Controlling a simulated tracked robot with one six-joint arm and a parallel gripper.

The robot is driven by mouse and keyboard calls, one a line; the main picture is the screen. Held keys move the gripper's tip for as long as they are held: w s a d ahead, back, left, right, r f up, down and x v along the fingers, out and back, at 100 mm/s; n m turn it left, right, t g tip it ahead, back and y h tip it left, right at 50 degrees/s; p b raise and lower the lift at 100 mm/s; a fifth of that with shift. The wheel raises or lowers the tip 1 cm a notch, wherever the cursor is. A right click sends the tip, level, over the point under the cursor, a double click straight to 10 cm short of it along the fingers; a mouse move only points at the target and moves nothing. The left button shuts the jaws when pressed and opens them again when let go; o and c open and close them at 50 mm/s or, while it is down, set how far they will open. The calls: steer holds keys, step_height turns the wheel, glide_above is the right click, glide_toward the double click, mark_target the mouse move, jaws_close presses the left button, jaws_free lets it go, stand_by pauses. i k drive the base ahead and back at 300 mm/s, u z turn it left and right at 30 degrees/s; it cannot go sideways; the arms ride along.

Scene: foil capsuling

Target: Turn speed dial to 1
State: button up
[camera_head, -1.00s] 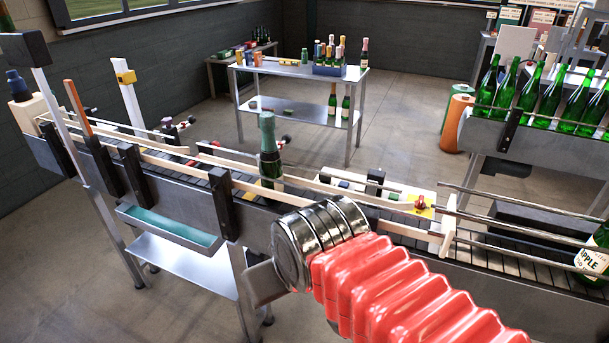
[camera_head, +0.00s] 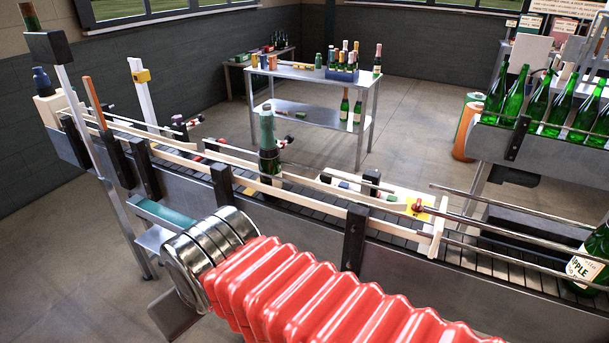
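A pale control panel (camera_head: 398,193) sits behind the conveyor's far rail at the centre right. It carries a red knob (camera_head: 417,206) on a yellow plate and small dark and coloured controls, partly hidden by the rail. I cannot tell which control is the speed dial or read any number. My arm, in a red ribbed sleeve with a metal cuff, reaches in from the lower right. A grey part of my gripper (camera_head: 172,312) shows below the cuff at the lower left, on the near side of the conveyor, apart from the panel. Its fingers cannot be made out.
The conveyor (camera_head: 300,207) with wooden and metal rails crosses the view. A foil-topped green bottle (camera_head: 268,150) stands on it. An apple-labelled bottle (camera_head: 592,258) is at the right edge. Green bottles (camera_head: 540,100) fill a rack at upper right. A steel table (camera_head: 305,72) stands behind.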

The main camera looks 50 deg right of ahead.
mark_target(325, 179)
steer(key=u, duration=0.7)
steer(key=k, duration=1)
steer(key=z, duration=1.15)
steer(key=i, duration=1.35)
steer(key=z, duration=0.05)
